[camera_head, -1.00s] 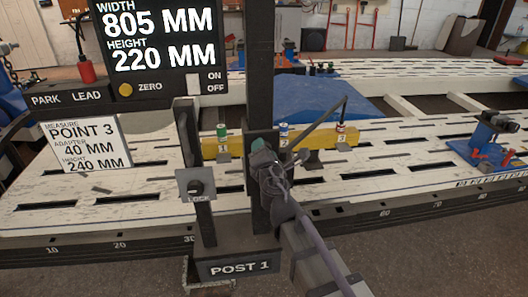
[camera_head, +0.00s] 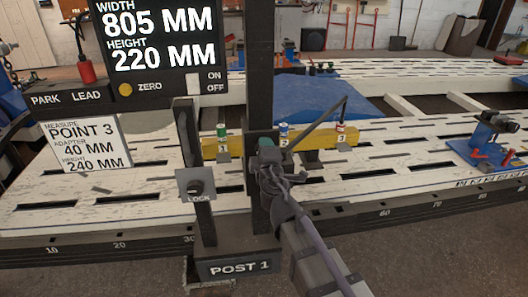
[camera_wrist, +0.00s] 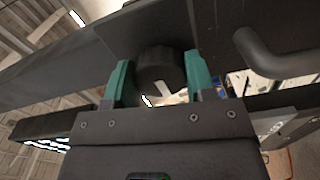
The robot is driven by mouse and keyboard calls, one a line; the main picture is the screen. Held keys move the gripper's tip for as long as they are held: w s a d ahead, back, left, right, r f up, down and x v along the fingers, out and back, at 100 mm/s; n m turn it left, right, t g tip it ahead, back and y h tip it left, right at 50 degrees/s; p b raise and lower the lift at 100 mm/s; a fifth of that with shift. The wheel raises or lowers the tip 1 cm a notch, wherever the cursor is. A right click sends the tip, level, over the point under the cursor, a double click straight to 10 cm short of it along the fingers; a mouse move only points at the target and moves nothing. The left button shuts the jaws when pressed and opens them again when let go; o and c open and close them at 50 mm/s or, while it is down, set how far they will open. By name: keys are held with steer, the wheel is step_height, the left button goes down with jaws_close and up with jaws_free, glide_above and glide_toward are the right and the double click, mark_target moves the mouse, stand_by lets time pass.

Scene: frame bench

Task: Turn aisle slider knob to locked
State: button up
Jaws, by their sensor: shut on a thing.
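In the wrist view a round black knob (camera_wrist: 160,68) stands out from a dark plate. The two teal fingers of my gripper (camera_wrist: 159,74) are shut on it, one on each side. In the head view my gripper (camera_head: 265,145) is at the dark slider block (camera_head: 252,178) on the upright post (camera_head: 259,70). My wrist hides the gripped knob there.
A yellow bar (camera_head: 235,143) with numbered adapters stands behind. A thin dark rod (camera_head: 322,123) slants up right of my gripper. A dark bent bar (camera_wrist: 275,55) is close right in the wrist view.

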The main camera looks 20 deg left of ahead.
steer(key=shift+m, duration=0.3)
steer(key=o, duration=0.9)
steer(key=shift+o, duration=0.2)
steer(key=shift+s, duration=0.1)
